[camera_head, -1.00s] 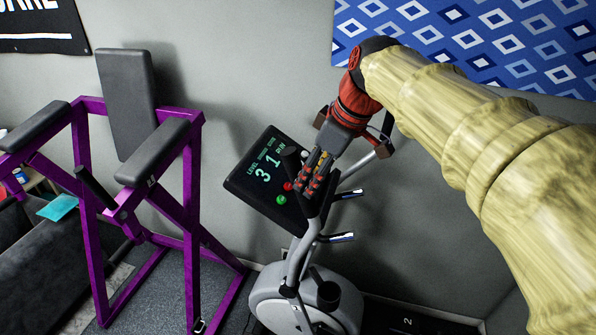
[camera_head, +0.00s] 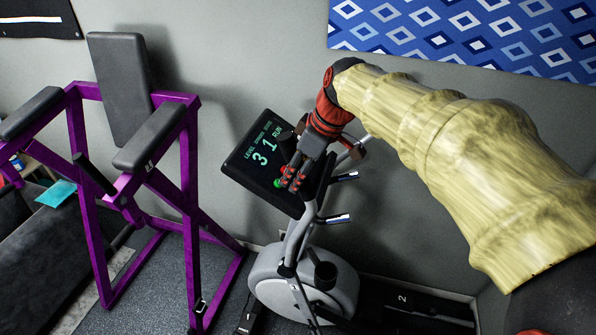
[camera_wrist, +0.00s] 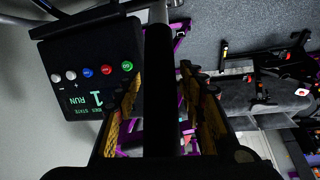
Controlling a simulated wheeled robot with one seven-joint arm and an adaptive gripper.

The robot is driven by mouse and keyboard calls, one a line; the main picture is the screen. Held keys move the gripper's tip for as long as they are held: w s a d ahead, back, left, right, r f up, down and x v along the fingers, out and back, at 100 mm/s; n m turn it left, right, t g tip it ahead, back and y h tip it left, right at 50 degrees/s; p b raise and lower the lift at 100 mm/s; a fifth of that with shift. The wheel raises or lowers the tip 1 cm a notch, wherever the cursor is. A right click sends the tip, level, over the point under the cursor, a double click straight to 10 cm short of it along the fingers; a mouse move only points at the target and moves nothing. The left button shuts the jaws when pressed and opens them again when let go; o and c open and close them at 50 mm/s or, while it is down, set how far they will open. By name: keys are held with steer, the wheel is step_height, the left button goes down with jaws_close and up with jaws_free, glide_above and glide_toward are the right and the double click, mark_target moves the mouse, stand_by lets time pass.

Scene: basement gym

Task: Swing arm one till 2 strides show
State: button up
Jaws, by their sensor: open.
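The exercise machine's black console (camera_head: 240,172) reads level 3, a 1 in the middle column and RUN. It also shows in the wrist view (camera_wrist: 62,45), with its row of round buttons (camera_wrist: 95,72). The machine's grey and black swing arm (camera_head: 300,235) rises beside the console. My gripper (camera_head: 289,184) is open in front of the console's lower right, hiding some buttons. In the wrist view, a dark upright bar (camera_wrist: 158,85) runs between my open fingers (camera_wrist: 172,115); I cannot tell whether they touch it. The green button (camera_head: 277,183) shows beside my fingertips.
A purple-framed station with grey pads (camera_head: 187,210) stands to the left. Two chrome-ended handles (camera_head: 338,219) stick out to the right below my gripper. The machine's round grey housing (camera_head: 275,282) sits on the floor, and the grey wall is close behind.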

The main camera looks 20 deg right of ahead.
steer(key=shift+c, duration=0.3)
jaws_close()
stand_by(0.6)
